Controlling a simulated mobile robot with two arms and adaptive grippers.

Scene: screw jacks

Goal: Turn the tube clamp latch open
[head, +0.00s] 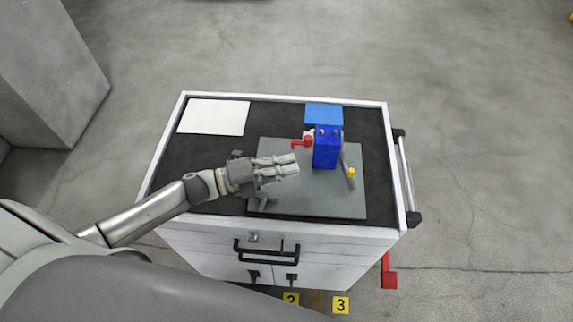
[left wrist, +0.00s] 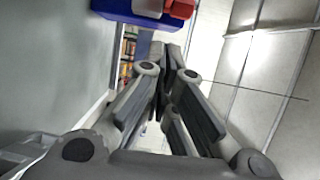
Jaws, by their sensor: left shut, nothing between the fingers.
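A blue block (head: 327,148), which appears to be the clamp body, stands on a grey plate (head: 310,203). A red crank-like handle (head: 303,142) sticks out at its left, and a grey lever with a yellow tip (head: 351,173) lies at its right. I cannot tell which is the latch. My left gripper (head: 294,164) is left of the block, apart from it, with its fingers closed and empty. In the left wrist view, the closed fingers (left wrist: 172,52) point towards the top, where a blue part (left wrist: 125,12) and a red part (left wrist: 181,9) are cut off.
The plate lies on the black top of a white drawer cart (head: 205,235). A white sheet (head: 214,117) lies at the back left and a blue pad (head: 323,113) behind the block. The cart has a side rail (head: 404,175) at right. The top's right strip is clear.

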